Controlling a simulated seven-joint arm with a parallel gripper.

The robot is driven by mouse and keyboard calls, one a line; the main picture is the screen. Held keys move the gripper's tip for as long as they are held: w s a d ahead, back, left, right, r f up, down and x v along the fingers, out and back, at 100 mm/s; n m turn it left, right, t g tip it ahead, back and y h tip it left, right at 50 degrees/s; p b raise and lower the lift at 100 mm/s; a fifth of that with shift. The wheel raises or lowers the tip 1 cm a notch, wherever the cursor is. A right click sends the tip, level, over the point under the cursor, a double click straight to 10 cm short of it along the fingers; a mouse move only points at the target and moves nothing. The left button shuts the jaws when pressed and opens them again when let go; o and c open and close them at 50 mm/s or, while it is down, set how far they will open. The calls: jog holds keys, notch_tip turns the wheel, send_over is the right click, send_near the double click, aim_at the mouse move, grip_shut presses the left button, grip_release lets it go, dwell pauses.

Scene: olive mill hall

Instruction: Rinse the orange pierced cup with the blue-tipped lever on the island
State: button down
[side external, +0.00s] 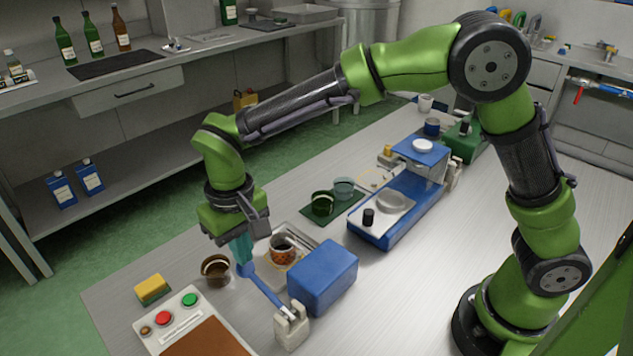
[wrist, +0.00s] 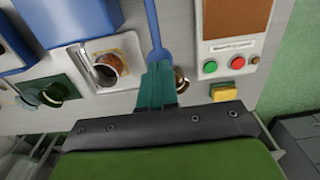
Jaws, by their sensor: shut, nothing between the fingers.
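The orange pierced cup (side external: 283,251) stands upright on a pale metal tray (side external: 303,232), and in the wrist view the cup (wrist: 107,68) is left of my fingers. My gripper (side external: 243,263) has teal fingers pointing down, shut and empty, at the lever's free end. In the wrist view my fingertips (wrist: 160,66) overlap that end. I cannot tell whether they touch it.
A blue box (side external: 322,276) stands right of the tray. A brown cup (side external: 215,270), a yellow-green sponge (side external: 152,289) and a button panel (side external: 180,317) lie left and in front. A green mat (side external: 329,212) with cups and a blue scale-like machine (side external: 385,215) stand behind.

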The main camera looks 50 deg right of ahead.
aim_at(247, 271)
jog(key=shift+f, duration=3.05)
jog(key=shift+r, duration=3.05)
jog(key=shift+f, duration=3.1)
jog(key=shift+r, duration=3.1)
